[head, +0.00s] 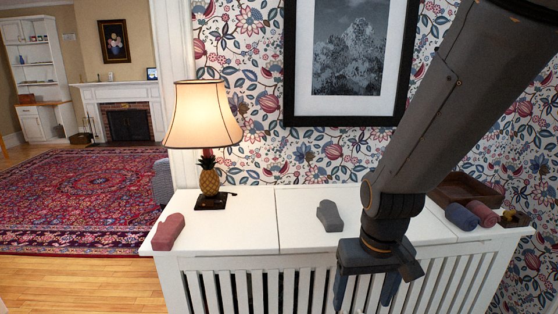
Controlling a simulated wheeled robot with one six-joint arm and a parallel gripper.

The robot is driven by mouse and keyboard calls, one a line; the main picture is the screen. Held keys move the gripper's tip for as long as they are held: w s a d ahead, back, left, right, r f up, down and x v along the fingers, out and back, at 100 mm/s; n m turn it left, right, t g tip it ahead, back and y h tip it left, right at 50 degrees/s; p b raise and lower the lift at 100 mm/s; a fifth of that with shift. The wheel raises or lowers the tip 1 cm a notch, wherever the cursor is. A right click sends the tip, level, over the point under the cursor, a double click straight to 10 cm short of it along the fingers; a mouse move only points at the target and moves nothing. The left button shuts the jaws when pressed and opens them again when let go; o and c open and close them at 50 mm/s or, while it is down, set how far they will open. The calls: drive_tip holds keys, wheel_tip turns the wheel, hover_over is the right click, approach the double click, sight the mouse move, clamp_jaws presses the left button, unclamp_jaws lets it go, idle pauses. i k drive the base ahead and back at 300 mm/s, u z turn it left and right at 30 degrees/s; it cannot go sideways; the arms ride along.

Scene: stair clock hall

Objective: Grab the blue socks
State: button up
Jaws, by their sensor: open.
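The blue socks (461,217) are a dark blue-grey roll lying near the right end of the white slatted cabinet top. A dusky red roll (483,213) lies right beside them. My gripper (364,292) points downward at the bottom centre, to the left of the blue socks and apart from them. Its two blue-grey fingers are spread with nothing visible between them, and appear against the cabinet's slatted front. The fingertips are near the bottom of the picture. My arm comes down from the upper right and covers part of the cabinet top left of the socks.
A brown wooden tray (466,188) stands behind the rolls, and a small brown object (515,218) lies right of them. A grey mitten (329,215), a red mitten (168,232) and a lit lamp (203,130) are on the white top (250,222). A framed picture hangs behind.

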sight(456, 214)
drive_tip(key=k, duration=0.5)
drive_tip(key=z, duration=1.5)
drive_tip(key=i, duration=1.15)
drive_tip(key=u, duration=1.45)
